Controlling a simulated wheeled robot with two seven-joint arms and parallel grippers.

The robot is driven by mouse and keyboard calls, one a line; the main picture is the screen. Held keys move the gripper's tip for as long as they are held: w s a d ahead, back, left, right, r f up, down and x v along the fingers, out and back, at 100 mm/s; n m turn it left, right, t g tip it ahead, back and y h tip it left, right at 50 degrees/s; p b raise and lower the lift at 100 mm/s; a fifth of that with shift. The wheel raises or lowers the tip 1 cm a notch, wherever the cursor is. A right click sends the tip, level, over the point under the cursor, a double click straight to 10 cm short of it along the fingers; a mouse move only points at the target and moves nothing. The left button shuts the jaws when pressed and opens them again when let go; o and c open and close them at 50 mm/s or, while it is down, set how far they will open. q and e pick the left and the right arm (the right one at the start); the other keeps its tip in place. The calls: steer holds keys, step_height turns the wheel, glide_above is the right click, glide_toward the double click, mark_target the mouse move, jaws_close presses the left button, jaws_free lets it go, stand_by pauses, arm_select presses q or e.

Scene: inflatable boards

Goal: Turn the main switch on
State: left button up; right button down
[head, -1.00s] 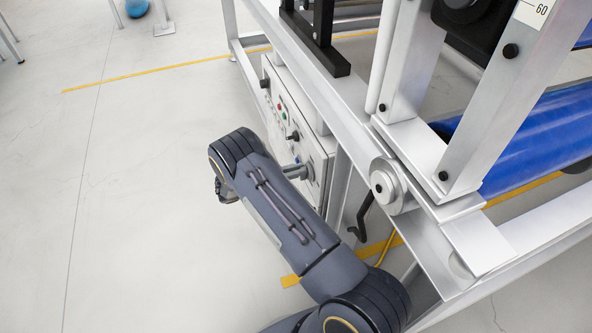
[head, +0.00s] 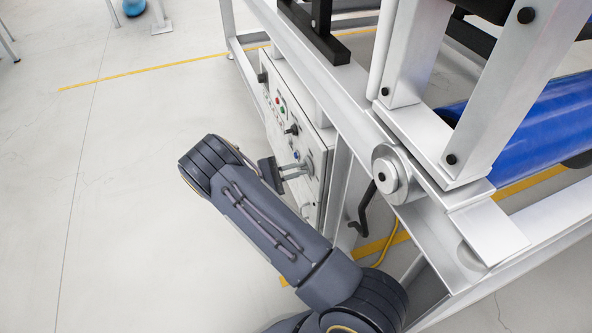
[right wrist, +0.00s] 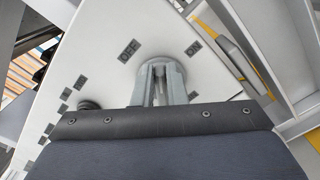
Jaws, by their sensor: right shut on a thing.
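The main switch (right wrist: 160,68) is a round grey knob on the white control panel (head: 293,133). In the right wrist view an OFF label (right wrist: 128,51) is at its upper left and an ON label (right wrist: 194,47) at its upper right. My right gripper (head: 299,170) reaches the panel from the left in the head view. In the right wrist view its two fingers (right wrist: 160,84) are shut on the switch, one on each side. They hide the grip of the switch, so I cannot tell its exact angle. My left gripper is not in view.
Red and green buttons (head: 280,104) and a black knob (head: 291,129) sit on the panel. A metal frame (head: 350,120) with a blue roller (head: 540,125) stands right of it. A black crank handle (head: 362,212) hangs nearby.

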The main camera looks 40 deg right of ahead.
steer(key=shift+s+a+f+m+b, duration=0.25)
steer(key=shift+m+b, duration=0.5)
steer(key=shift+m, duration=0.8)
steer(key=shift+d+f+m+b, duration=0.1)
steer(key=shift+f+m+b, duration=0.45)
steer(key=shift+m, duration=1.05)
steer(key=shift+s+a+f+m+b, duration=0.15)
steer(key=shift+m+b, duration=0.75)
steer(key=shift+m, duration=0.65)
steer(key=shift+d, duration=0.1)
steer(key=c, duration=1.5)
jaws_free()
steer(key=shift+o, duration=0.2)
steer(key=p+v, duration=0.2)
steer(key=v, duration=0.6)
